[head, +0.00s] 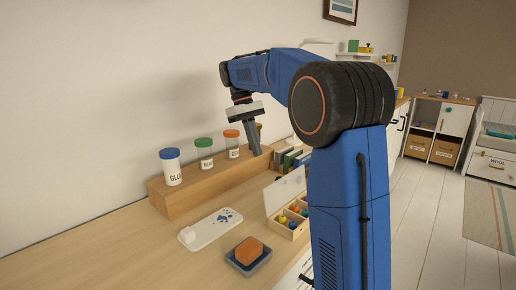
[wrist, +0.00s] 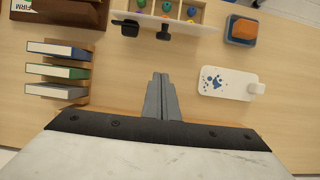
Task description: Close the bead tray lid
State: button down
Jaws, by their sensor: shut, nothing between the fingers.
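The bead tray (head: 302,231) is a wooden box with compartments of coloured beads, near the front of the desk; my arm covers its right part in the head view. Its pale lid (head: 284,190) stands open, raised at the tray's back edge. In the wrist view the tray (wrist: 205,12) is cut off at the top, and the lid (wrist: 190,23) shows nearly edge-on, with dark fittings beside it. My gripper (head: 254,150) is shut and empty, pointing down above the desk on the wall side of the lid. In the wrist view its fingertips (wrist: 160,77) are apart from the lid.
A wooden riser (head: 210,188) holds several capped jars along the wall. Books (wrist: 58,71) stand beside the tray. A white palette (head: 211,229) and an orange block (head: 248,250) in a blue dish lie on the tray's other side. Bare desk lies between palette and books.

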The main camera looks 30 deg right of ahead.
aim_at(283, 188)
jog(key=s+d+f, duration=0.2)
jog(key=s+f, duration=0.4)
jog(key=shift+d+f, duration=0.2)
jog(key=shift+d, duration=0.05)
jog(key=shift+s, duration=0.1)
dwell(0.4)
